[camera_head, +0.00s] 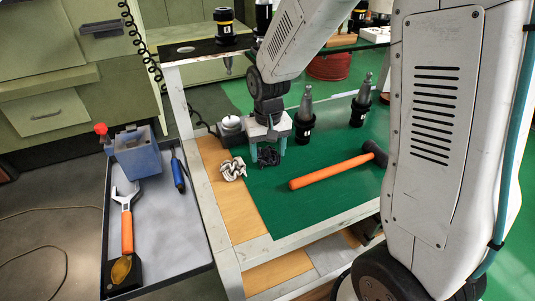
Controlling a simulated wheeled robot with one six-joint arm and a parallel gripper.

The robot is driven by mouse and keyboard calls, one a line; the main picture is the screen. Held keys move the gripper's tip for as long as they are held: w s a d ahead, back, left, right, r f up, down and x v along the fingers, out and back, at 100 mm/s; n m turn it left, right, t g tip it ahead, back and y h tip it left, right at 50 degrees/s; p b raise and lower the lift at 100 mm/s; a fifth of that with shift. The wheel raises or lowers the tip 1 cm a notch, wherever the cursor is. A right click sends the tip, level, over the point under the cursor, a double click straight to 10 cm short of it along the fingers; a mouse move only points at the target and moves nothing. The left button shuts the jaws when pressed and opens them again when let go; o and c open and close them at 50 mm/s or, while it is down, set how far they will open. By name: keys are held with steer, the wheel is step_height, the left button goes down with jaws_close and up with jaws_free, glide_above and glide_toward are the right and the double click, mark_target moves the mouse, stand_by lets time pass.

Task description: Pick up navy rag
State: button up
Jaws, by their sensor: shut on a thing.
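The navy rag (268,156) is a small dark crumpled bundle on the green mat of the cart, near the mat's left edge. My gripper (268,153) points down over it, with a teal finger on each side. The fingers are shut on the rag. The rag appears at mat level; I cannot tell whether it is lifted. My arm reaches in from the upper right and hides part of the cart behind it.
A grey-white crumpled rag (233,169) lies just left. A white-topped round device (231,128) stands behind it. An orange-handled hammer (331,171) lies to the right. Tool holders (305,118) stand behind right. A side tray (186,235) holds tools and a blue box (138,155).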

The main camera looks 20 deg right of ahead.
mark_target(268, 151)
step_height(268, 151, up, 10)
stand_by(0.5)
